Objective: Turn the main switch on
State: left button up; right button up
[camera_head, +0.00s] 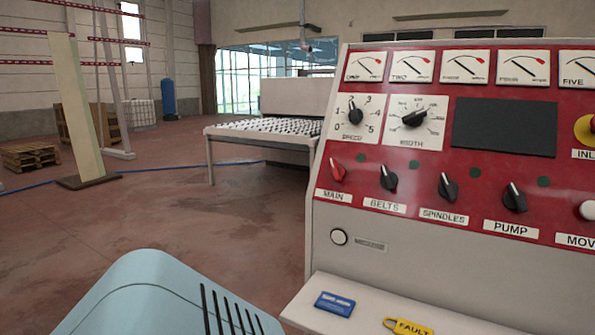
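The main switch (338,170) is a red rotary knob at the left end of the lower row on the red control panel (440,110). The label "MAIN" (333,196) sits just below it. Its pointer tilts up and to the left. Neither of my grippers shows in the head view, so nothing covers or touches the switch.
Black knobs for belts (388,178), spindles (447,187) and pump (514,197) stand to the right of the main switch. Open floor (200,220) spreads left.

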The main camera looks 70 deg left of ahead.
aim_at(337, 172)
jog(key=u, duration=1.95)
